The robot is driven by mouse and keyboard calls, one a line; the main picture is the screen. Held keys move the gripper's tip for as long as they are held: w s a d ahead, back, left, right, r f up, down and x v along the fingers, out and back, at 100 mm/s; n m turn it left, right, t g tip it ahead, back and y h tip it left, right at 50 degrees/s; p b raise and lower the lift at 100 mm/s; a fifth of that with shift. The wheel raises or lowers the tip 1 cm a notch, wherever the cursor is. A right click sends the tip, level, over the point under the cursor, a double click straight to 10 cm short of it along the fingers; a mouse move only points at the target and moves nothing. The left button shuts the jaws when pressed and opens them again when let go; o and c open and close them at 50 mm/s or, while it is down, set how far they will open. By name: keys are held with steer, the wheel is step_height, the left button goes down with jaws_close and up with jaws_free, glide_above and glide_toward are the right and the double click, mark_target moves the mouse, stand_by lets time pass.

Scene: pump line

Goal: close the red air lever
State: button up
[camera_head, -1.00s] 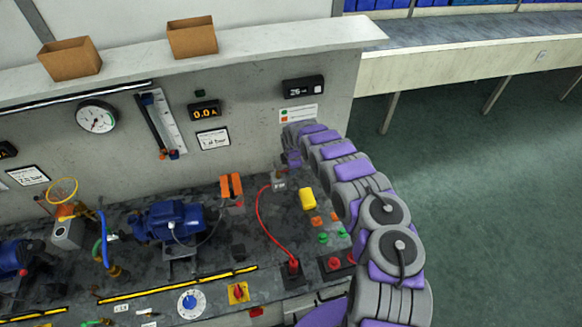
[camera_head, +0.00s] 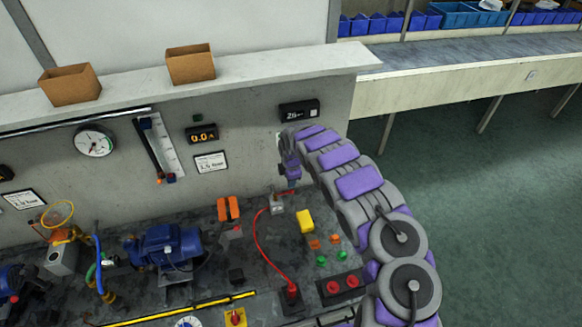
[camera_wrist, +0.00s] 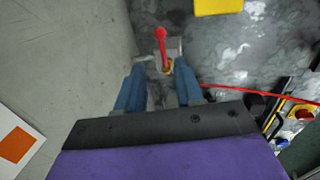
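The red air lever (camera_wrist: 161,42) shows in the wrist view, with a round knob at its upper end. It extends from a small metal valve (camera_wrist: 168,65) towards the top of the picture. My gripper (camera_wrist: 158,82) is open, its two blue fingers apart on either side below the valve. No contact with the lever is visible. In the head view, my gripper (camera_head: 291,180) points down just above the grey valve block at the back of the bench, beside the wall. A small bit of red shows there under the fingers; the gripper partly hides the lever.
A yellow block (camera_head: 305,221) stands just right of the valve. A red hose (camera_head: 262,248) curves from the valve to a dark fitting. The wall (camera_head: 245,105) rises close behind. Buttons (camera_head: 343,285) and a blue motor (camera_head: 163,243) occupy the bench.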

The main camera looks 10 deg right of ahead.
step_height(320, 180, up, 8)
steer(key=s, duration=0.1)
steer(key=shift+s, duration=0.2)
steer(key=shift+d+f, duration=0.1)
steer(key=shift+d, duration=0.1)
stand_by(0.4)
